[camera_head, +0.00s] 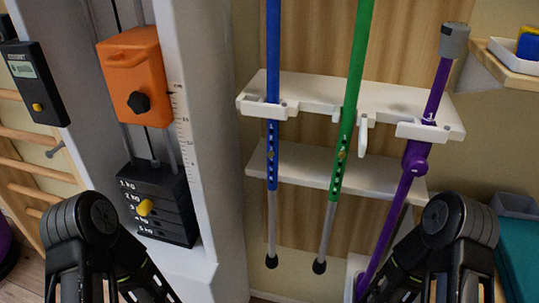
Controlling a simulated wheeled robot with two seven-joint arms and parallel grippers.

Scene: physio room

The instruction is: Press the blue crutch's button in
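The blue crutch (273,55) hangs upright in the white wall rack (310,90), left of the green crutch (358,45). Its blue tube has a row of holes; a small button-like spot (271,156) shows among them, too small to tell whether it is in or out. Below is its grey lower tube (272,222) with a black foot. The crutch's top is cut off by the frame. My two arms come in at the bottom left and bottom right, apart from the crutch; neither gripper's fingertips show.
A purple crutch (441,85) leans at the rack's right. A weight machine with an orange block (135,75) and black weight plates (160,205) stands left. A shelf (505,60) juts out at upper right. Space before the blue crutch looks clear.

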